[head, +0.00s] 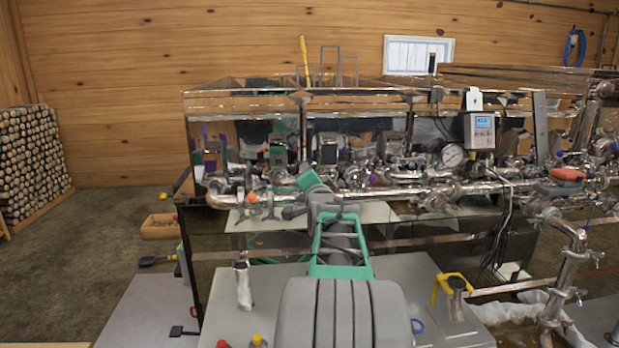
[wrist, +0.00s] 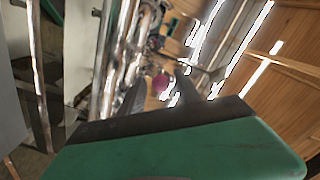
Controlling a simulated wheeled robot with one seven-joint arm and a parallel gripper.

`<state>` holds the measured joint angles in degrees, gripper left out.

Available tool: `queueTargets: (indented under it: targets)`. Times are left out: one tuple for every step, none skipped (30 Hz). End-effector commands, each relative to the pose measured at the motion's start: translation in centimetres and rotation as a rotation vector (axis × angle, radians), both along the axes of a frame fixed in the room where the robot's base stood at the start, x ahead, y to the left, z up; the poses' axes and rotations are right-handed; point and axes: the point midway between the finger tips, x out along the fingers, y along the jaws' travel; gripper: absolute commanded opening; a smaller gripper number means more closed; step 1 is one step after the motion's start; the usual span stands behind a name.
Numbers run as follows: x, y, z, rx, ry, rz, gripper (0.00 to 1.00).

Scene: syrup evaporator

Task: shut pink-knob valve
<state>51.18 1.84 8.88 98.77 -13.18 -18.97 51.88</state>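My gripper (wrist: 163,78) is open, with one dark finger on each side of the knob in the picture. I cannot tell whether the knob is between the fingers or still beyond their tips, and I see no clear contact. In the head view my gripper's green housing (head: 310,180) is at the front pipes of the evaporator (head: 240,105). The pink knob is not clearly visible there; my arm and gripper may hide it.
Metal pipes (head: 455,190) run along the evaporator's front. A gauge (head: 452,155), a control box (head: 479,130) with hanging cables and a red-handled valve (head: 567,175) are right of my gripper. A steel bottle (head: 243,284) stands at lower left. Open floor lies left.

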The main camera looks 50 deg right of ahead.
Motion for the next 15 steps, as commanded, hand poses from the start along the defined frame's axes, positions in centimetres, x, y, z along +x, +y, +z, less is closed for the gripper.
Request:
queueTargets:
  targets:
    - [-0.9,0.7,-0.2,-0.003,-0.002,-0.001,0.4]
    - [-1.4,1.1,-0.2,-0.003,-0.002,-0.001,0.4]
    - [-2.0,1.6,-0.2,-0.003,-0.002,-0.001,0.4]
    - [-2.5,1.9,-0.2,-0.003,-0.002,-0.001,0.4]
    - [-2.9,2.2,-0.1,-0.003,-0.002,-0.001,0.4]
    - [-3.3,2.6,-0.1,-0.003,-0.002,-0.001,0.4]
    - [-3.6,2.8,-0.2,-0.001,-0.002,-0.001,0.4]
    - [-3.8,3.0,-0.2,0.0,0.0,-0.001,0.4]
    - [-4.0,3.1,-0.1,0.0,0.0,-0.001,0.4]
    - [-4.1,3.2,-0.1,0.0,0.0,-0.001,0.4]
    - [-4.1,3.3,-0.1,0.0,0.0,0.0,0.4]
    - [-4.1,3.3,-0.1,0.001,0.001,-0.001,0.4]
    - [-4.1,3.3,-0.1,0.001,0.001,-0.001,0.4]
    - [-4.1,3.3,-0.1,0.001,0.001,-0.001,0.4]
    - [-4.1,3.3,-0.1,0.001,0.001,0.0,0.4]
